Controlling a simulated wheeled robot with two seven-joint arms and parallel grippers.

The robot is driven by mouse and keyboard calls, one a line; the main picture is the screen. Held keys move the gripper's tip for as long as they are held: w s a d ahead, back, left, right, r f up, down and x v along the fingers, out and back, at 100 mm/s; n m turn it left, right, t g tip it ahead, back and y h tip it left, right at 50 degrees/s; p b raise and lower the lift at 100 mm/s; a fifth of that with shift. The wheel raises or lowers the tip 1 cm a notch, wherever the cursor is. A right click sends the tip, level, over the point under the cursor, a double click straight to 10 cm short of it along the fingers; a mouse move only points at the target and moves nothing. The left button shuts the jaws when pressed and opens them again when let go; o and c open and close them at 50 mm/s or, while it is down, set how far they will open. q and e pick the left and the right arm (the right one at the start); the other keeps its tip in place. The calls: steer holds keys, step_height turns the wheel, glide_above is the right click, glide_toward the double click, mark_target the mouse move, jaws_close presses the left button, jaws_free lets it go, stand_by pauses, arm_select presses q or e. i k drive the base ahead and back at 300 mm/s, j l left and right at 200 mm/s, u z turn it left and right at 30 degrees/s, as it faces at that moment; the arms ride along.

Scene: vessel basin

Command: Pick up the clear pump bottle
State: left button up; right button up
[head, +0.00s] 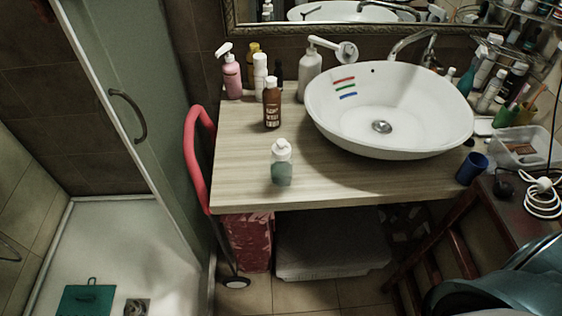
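A clear bottle (281,164) with a white top and a teal lower part stands upright near the front edge of the wooden counter (240,180). It is left of the white basin, with bare counter around it. A greyish translucent bottle (309,76) with a white pump head stands farther back, beside the basin's left rim. Neither of my grippers shows in the head view.
A brown bottle (272,103) stands behind the clear bottle. A pink pump bottle (232,77) and others stand at the back left. The basin (390,105) fills the counter's middle right. A blue cup (471,168) stands at the right. A red handle (190,150) rises beside the left edge.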

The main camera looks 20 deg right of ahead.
mark_target(276, 167)
steer(key=k, duration=0.65)
steer(key=z, duration=1.65)
steer(key=k+j, duration=0.1)
steer(key=j, duration=0.3)
steer(key=k+j, duration=0.1)
steer(key=j, duration=0.3)
steer(key=k+j, duration=0.1)
steer(key=j, duration=0.25)
steer(key=k+j, duration=0.15)
steer(key=j, duration=0.25)
